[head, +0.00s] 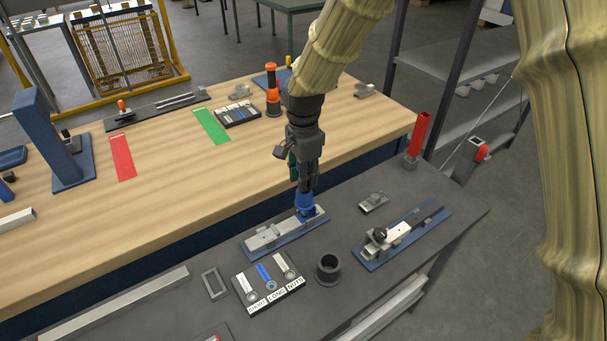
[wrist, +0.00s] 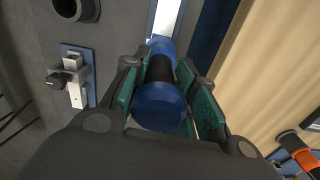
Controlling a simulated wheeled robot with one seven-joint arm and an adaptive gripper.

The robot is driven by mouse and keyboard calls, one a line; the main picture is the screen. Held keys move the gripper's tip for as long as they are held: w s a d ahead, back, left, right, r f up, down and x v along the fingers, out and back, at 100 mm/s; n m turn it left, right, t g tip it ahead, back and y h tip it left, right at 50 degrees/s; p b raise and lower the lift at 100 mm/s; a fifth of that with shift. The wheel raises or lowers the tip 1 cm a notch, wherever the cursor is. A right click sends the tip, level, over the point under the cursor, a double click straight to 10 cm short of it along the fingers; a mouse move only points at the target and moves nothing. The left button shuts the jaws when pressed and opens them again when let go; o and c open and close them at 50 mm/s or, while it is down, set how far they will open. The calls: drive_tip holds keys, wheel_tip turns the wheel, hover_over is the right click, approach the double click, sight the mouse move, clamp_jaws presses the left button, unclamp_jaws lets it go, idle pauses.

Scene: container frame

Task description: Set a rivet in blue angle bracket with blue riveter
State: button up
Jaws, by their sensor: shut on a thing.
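My gripper (head: 303,186) is shut on the blue riveter (head: 305,204), which points down and is roughly upright. In the wrist view the riveter (wrist: 160,104) sits between the two teal finger pads. Its lower end is at the right end of a blue-based fixture (head: 255,248) holding a grey metal piece (head: 275,234) on the dark bench. The gripper and riveter cover that end, so I cannot tell whether the nose touches a hole. I cannot make out a separate blue angle bracket; it may be the piece in this fixture.
A second blue-based fixture (head: 402,236) with a clamp stands to the right. A tray (head: 268,284) labelled SHORT, LONG and NUTS and a dark cup (head: 328,268) are in front. An orange-banded tool (head: 272,92) stands on the wooden table (head: 170,188).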

drive_tip(key=shift+f, duration=0.4)
idle(0.3)
drive_tip(key=shift+r, duration=0.15)
drive_tip(key=shift+r+p, duration=2.85)
drive_tip(key=shift+r, duration=0.8)
